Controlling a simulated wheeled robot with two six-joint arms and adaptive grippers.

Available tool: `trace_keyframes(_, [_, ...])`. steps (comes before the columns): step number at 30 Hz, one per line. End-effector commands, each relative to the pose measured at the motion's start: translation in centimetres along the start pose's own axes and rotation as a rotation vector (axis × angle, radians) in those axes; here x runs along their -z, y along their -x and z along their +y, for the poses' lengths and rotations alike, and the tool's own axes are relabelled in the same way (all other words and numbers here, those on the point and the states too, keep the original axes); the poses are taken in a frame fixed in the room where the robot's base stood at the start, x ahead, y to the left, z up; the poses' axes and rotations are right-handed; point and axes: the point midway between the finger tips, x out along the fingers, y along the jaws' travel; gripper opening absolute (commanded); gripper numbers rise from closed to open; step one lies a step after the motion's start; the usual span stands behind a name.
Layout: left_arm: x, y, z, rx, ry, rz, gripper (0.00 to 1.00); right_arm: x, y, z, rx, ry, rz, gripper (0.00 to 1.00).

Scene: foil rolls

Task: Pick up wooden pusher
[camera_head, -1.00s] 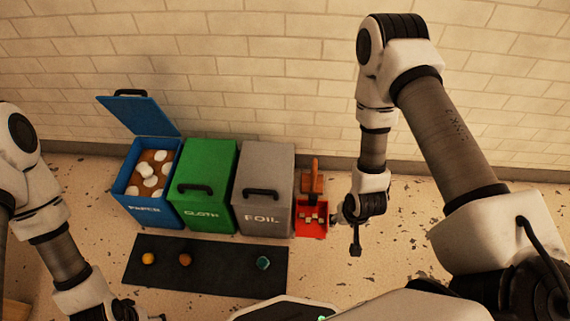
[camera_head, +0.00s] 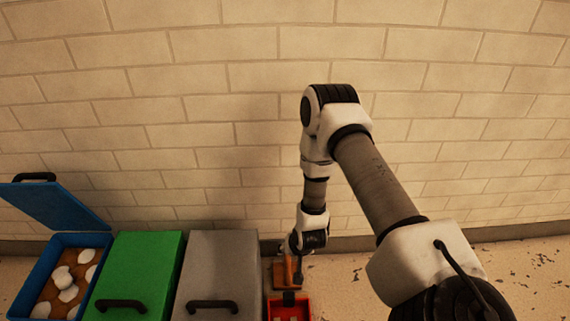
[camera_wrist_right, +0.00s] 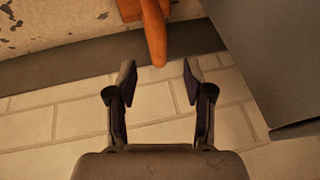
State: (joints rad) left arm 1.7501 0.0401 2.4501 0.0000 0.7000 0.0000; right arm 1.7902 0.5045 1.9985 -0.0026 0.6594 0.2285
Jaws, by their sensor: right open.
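The wooden pusher (camera_head: 281,274) is orange-brown and stands at the back of a red tray (camera_head: 303,303), partly hidden by my right arm. In the right wrist view, its handle (camera_wrist_right: 153,28) comes down from the top edge, and the handle's end reaches about the gap between my right fingertips. My right gripper (camera_wrist_right: 158,68) is open, with one finger on each side of the handle's end and visible space on both sides. In the head view, the right gripper (camera_head: 297,270) is at the pusher, small and partly dark. My left gripper is out of view.
A grey bin (camera_head: 222,268) stands just left of the tray and also shows close by in the right wrist view (camera_wrist_right: 270,50). A green bin (camera_head: 136,270) and an open blue bin (camera_head: 26,270) with white pieces are farther left. A brick wall (camera_head: 230,120) rises behind.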

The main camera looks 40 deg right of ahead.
Motion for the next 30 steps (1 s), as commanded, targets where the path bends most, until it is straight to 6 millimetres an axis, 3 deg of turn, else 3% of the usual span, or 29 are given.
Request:
trace_keyframes(12, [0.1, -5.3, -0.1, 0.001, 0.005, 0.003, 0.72, -0.4, -6.9, 0.3, 0.000, 0.002, 0.001, 0.52])
trace_keyframes(20, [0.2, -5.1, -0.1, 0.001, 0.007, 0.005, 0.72, -0.1, -7.0, 0.1, 0.000, 0.002, 0.000, 0.52])
trace_keyframes(24, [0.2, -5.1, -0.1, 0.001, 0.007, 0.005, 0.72, -0.1, -7.0, 0.1, 0.000, 0.002, 0.000, 0.02])
trace_keyframes(30, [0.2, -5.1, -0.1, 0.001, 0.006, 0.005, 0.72, -0.1, -7.0, 0.1, 0.000, 0.002, 0.001, 0.00])
